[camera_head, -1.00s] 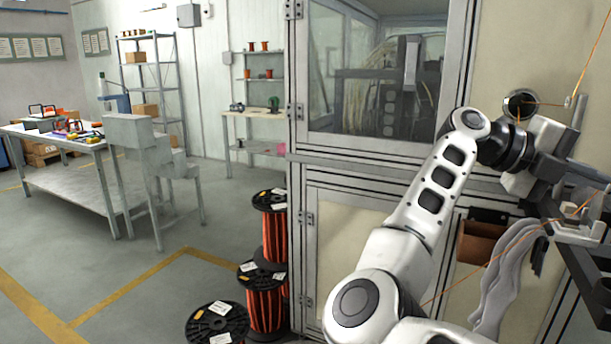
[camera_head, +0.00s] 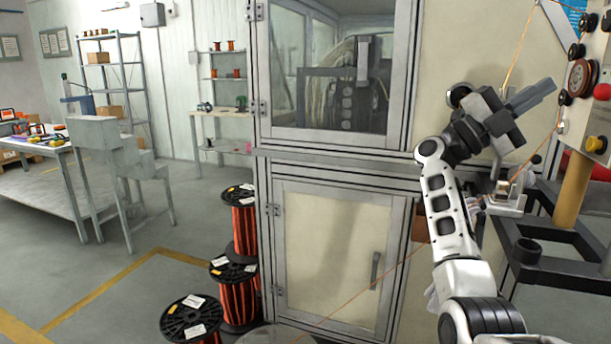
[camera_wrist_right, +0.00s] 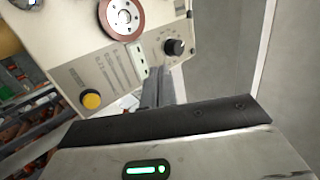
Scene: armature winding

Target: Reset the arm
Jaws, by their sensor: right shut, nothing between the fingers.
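My right arm (camera_head: 440,205) is white with black joints and rises at the right of the head view. My right gripper (camera_head: 542,93) is grey, raised in front of the machine's pale wall and tilted up to the right. Its fingers are together and hold nothing. In the right wrist view the shut fingers (camera_wrist_right: 158,88) point at a control panel (camera_wrist_right: 125,65) with a yellow button (camera_wrist_right: 91,99) and a dark knob (camera_wrist_right: 173,47). The gap between fingers and panel cannot be judged. My left gripper is not in view.
The control panel (camera_head: 582,120) with pulleys stands at the right edge, near the gripper. A glazed cabinet (camera_head: 330,245) fills the middle. Spools of red wire (camera_head: 238,290) stand left of it. A thin copper wire (camera_head: 345,302) crosses low. A workbench (camera_head: 60,150) stands far left; floor between is open.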

